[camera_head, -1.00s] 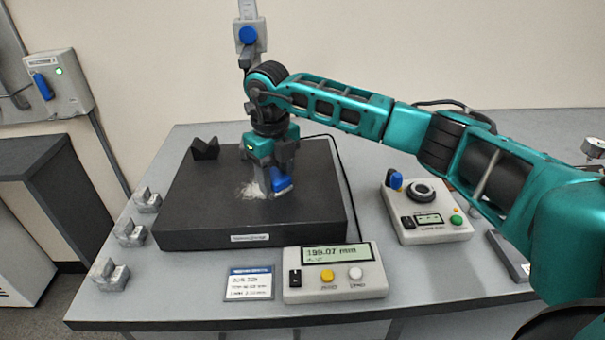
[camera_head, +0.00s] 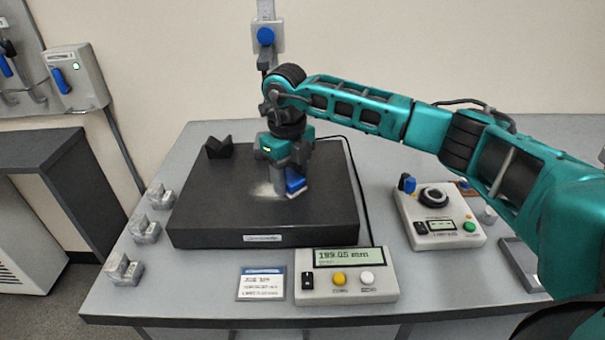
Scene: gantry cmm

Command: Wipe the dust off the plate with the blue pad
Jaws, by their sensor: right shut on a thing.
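The dark plate (camera_head: 200,215) is a thick black slab on the grey table. A faint, pale patch of dust (camera_head: 264,188) lies near the middle of its top. My right gripper (camera_head: 289,172) points down over the plate and is shut on the blue pad (camera_head: 295,184). The pad is just right of the dust, at or very near the plate's surface; exact contact is hard to tell. The gripper may hide some dust behind it. My left gripper is not in view.
A black V-block (camera_head: 219,148) sits on the plate's back left corner. Small metal blocks (camera_head: 146,229) line the table's left side. A readout box (camera_head: 346,290) and a label card (camera_head: 261,284) are in front. A control box (camera_head: 440,226) stands to the right.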

